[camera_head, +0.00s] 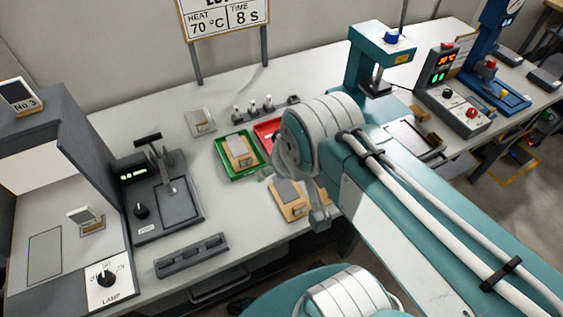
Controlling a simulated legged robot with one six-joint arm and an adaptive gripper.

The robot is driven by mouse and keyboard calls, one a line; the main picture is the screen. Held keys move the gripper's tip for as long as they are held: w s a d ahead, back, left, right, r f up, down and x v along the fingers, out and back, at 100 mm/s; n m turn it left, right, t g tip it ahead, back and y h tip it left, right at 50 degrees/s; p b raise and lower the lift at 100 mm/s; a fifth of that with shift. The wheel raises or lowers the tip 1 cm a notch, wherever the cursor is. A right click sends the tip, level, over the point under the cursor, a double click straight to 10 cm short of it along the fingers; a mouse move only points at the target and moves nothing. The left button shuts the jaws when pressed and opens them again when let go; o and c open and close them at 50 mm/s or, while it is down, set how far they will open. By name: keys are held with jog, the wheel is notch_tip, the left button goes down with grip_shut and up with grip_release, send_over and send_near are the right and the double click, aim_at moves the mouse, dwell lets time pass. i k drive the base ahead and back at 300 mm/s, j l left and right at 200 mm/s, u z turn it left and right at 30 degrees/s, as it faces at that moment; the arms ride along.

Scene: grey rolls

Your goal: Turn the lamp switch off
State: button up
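The lamp switch (107,279) is a black rotary knob on a white plate marked LAMP, at the lower left. Small marks surround the knob, but I cannot read its setting clearly. The plate is at the front right corner of a grey open booth (88,160) with a pale, bright inner panel. My teal and white arm reaches in from the right. A grey part of my gripper (318,212) shows below the rounded joint, over the bench edge. It is well to the right of the switch and apart from it. The arm hides most of the gripper, so its opening is unclear.
A dark press with a lever (165,190) stands right of the booth. A grey slotted rack (191,256) lies at the front edge, between switch and gripper. Green (237,172) and red (268,130) trays are behind. A small card stand (85,219) is inside the booth.

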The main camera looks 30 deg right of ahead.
aim_at(107, 279)
jog(key=j+u, duration=0.1)
jog(key=u, duration=0.3)
jog(key=j+u, duration=0.1)
jog(key=u, duration=0.25)
jog(key=j+u, duration=0.1)
jog(key=u, duration=0.3)
jog(key=j+u, duration=0.1)
jog(key=u, duration=0.25)
